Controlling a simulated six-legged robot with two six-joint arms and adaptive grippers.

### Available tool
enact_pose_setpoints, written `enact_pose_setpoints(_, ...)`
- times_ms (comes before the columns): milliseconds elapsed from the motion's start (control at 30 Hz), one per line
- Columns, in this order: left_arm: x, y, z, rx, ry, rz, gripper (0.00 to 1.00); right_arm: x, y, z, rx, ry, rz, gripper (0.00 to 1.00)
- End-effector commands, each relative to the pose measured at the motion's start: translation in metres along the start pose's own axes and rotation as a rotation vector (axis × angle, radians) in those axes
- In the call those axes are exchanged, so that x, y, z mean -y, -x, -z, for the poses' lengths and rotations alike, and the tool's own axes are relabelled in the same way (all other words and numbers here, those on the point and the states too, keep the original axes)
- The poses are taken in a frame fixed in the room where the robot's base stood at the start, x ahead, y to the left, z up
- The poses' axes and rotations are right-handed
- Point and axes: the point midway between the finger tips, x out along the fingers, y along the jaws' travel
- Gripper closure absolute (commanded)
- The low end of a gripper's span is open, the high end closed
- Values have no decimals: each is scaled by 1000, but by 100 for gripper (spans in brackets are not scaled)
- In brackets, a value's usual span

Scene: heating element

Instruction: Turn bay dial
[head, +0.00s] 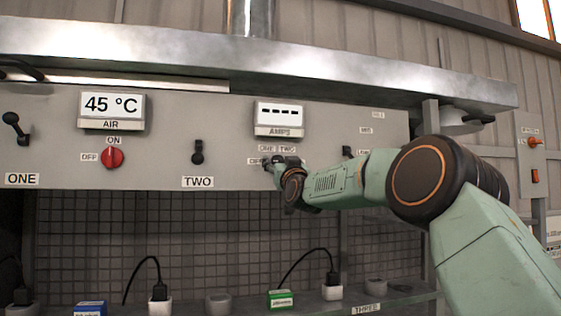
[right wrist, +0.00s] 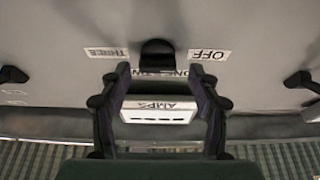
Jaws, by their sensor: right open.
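The dial with OFF, ONE, TWO and THREE labels, which I take as the bay dial, is a black knob (right wrist: 157,54) in the right wrist view, where the picture is upside down. Its pointer direction is hard to tell. In the head view it is hidden by my right gripper (head: 272,164), which is at the panel below the AMPS display (head: 279,115). In the right wrist view my right gripper (right wrist: 162,74) is open, its fingertips to either side of the knob's lower edge. Contact cannot be told. My left gripper is not in view.
A red dial (head: 113,157) sits under the 45 °C display (head: 111,107). Black levers (head: 197,152) stick out from the panel at several places. A metal ledge (head: 250,65) overhangs the panel. Below, a shelf holds plugs, a green box (head: 280,299) and a blue box (head: 90,308).

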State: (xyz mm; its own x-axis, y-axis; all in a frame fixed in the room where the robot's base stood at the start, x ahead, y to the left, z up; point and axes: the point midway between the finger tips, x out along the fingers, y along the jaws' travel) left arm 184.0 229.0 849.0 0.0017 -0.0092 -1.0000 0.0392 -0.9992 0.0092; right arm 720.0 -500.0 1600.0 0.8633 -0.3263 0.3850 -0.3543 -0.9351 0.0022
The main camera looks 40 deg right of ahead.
Motion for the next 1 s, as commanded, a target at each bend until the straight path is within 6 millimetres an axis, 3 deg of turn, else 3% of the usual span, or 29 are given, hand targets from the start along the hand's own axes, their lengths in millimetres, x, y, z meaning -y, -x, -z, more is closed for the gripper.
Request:
enact_pose_setpoints(233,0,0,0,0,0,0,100,0,-1,-1,0,0,-1,38)
enact_pose_setpoints(867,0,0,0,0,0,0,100,0,-1,1,-3,0,-1,91)
enact_pose_setpoints(1000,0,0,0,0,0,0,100,0,-1,2,-4,-4,-2,92)
